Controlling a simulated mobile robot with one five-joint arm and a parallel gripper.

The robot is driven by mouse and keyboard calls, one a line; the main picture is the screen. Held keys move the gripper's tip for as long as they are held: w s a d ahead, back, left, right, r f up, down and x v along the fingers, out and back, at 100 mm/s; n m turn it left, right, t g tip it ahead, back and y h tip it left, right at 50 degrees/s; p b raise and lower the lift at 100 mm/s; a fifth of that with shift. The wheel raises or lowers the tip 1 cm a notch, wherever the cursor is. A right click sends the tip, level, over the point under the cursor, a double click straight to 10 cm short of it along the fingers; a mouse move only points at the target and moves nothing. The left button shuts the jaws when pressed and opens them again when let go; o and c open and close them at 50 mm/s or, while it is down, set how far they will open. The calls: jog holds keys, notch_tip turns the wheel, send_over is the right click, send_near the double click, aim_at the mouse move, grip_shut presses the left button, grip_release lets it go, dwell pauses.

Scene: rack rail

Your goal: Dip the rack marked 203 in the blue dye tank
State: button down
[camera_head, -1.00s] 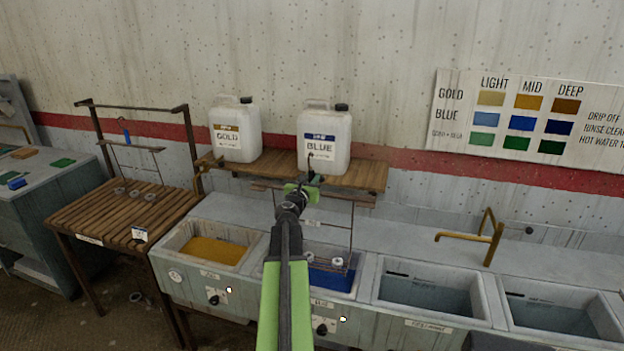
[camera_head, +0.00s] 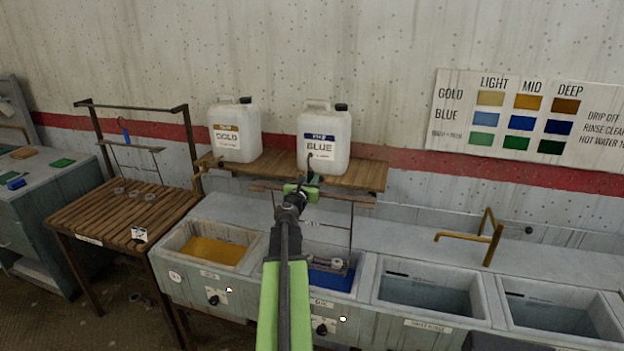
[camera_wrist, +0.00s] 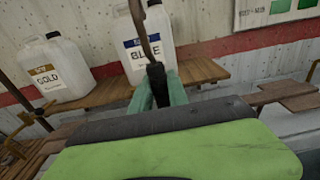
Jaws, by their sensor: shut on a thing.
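My gripper (camera_head: 303,190) is shut on the hook of a dye rack; its green fingers (camera_wrist: 157,92) pinch the dark hook stem (camera_wrist: 155,72) in the wrist view. The rack's wooden bar (camera_head: 347,197) hangs level just below the gripper, partly hidden by my arm. Its thin wires run down to small grey rings (camera_head: 337,263) at the blue dye tank (camera_head: 362,270). The rings sit low at the tank's mouth; I cannot tell whether they touch the blue dye (camera_head: 333,280). No number is readable on the held rack.
The gold dye tank (camera_head: 255,243) is left of the blue one, grey water basins (camera_head: 372,285) right. Jugs marked GOLD (camera_head: 234,132) and BLUE (camera_head: 324,140) stand on the wooden shelf (camera_head: 370,177) behind. Another rack (camera_head: 135,149) hangs over the slatted table (camera_head: 115,212).

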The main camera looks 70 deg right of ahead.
jog(key=shift+a, duration=0.45)
notch_tip(320, 180, down, 18)
jog(key=b, duration=1.7)
jog(key=shift+r+b, duration=0.15)
jog(key=shift+b, duration=0.25)
dwell(4.7)
